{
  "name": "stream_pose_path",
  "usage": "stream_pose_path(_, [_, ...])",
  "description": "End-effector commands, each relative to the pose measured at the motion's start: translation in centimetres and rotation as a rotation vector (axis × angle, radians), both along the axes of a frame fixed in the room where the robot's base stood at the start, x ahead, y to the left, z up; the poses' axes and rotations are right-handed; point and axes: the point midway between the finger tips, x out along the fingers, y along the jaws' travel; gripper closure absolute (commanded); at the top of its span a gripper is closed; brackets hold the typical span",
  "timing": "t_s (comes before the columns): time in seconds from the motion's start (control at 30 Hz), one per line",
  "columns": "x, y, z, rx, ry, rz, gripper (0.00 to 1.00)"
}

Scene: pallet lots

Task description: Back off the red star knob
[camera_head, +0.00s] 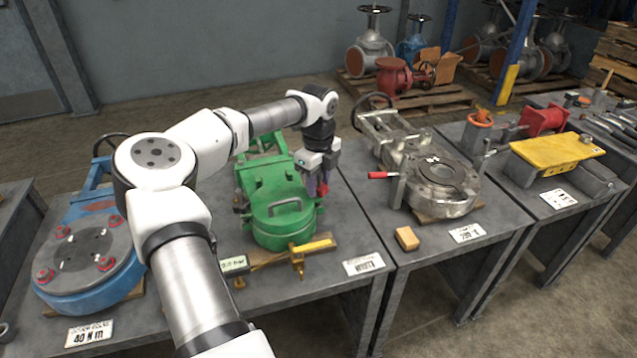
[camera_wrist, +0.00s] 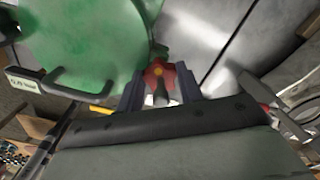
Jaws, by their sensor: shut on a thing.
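In the head view the red star knob (camera_head: 322,189) is a small red patch under my gripper (camera_head: 318,182), at the right edge of the green vessel (camera_head: 280,195). My gripper (camera_wrist: 158,90) is shut on the knob, one dark finger on each side. The green vessel also fills the upper left of the wrist view (camera_wrist: 90,40). The knob's stem and seat are hidden by the fingers and the vessel.
A brass valve (camera_head: 297,258) sits at the vessel's front. Left is a blue flanged unit (camera_head: 85,285); right is a grey metal valve (camera_head: 440,185) with a red-handled lever (camera_head: 382,175). A wooden block (camera_head: 407,239) lies on the bench.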

Motion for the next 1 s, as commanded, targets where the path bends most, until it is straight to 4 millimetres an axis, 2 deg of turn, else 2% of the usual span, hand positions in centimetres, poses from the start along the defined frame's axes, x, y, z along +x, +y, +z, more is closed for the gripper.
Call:
stream_pose_path(0.4, [-0.08,0.06,-0.02,0.002,0.001,0.189,0.87])
stream_pose_path(0.97, [-0.1,0.03,0.0,0.001,0.001,0.214,0.87])
stream_pose_path(1.0, [-0.1,0.03,0.0,0.001,0.001,0.214,0.59])
